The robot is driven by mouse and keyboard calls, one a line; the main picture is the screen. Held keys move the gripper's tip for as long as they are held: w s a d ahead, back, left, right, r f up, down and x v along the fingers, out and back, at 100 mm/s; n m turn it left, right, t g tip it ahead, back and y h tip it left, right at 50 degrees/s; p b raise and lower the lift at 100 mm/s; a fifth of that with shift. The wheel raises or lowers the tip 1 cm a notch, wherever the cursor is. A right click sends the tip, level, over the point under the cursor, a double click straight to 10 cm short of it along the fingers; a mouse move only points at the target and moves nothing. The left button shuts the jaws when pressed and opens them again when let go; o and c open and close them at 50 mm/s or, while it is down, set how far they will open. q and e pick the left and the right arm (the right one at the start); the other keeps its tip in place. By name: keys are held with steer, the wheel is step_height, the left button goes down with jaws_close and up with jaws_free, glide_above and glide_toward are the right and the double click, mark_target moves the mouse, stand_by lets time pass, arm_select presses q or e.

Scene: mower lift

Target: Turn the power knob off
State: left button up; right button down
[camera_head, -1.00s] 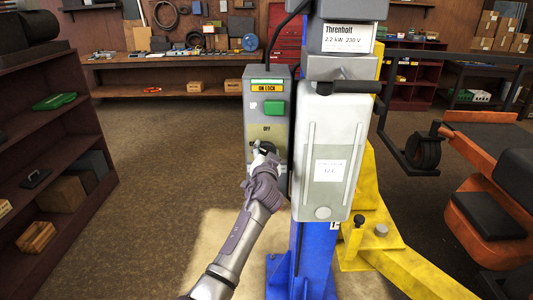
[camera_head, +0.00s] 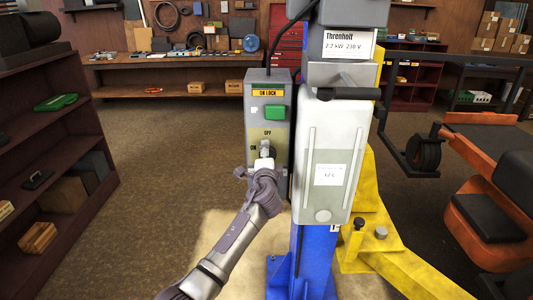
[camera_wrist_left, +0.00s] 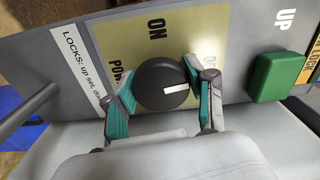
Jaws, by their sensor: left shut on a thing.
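The power knob (camera_wrist_left: 160,82) is round and black, with a white pointer line, on a pale yellow plate of the grey control box (camera_head: 252,110). In the left wrist view the pointer aims right, the side that carries the OFF label (camera_head: 267,132) in the head view. The ON label (camera_wrist_left: 156,28) is at the top of the wrist view, a quarter turn from the pointer. My left gripper (camera_head: 265,156) is shut on the knob, one green-padded finger on each side. It hides much of the knob in the head view. My right gripper is not in view.
A green UP button (camera_wrist_left: 276,76) sits above the knob on the box. A dark shelf (camera_head: 50,130) is at the left; floor between is clear.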

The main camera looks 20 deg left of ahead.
arm_select(q)
steer(key=shift+m, duration=0.8)
steer(key=shift+f, duration=0.1)
steer(key=o, duration=1.2)
steer(key=shift+c, duration=0.2)
steer(key=shift+s, duration=0.1)
steer(key=v, duration=1.2)
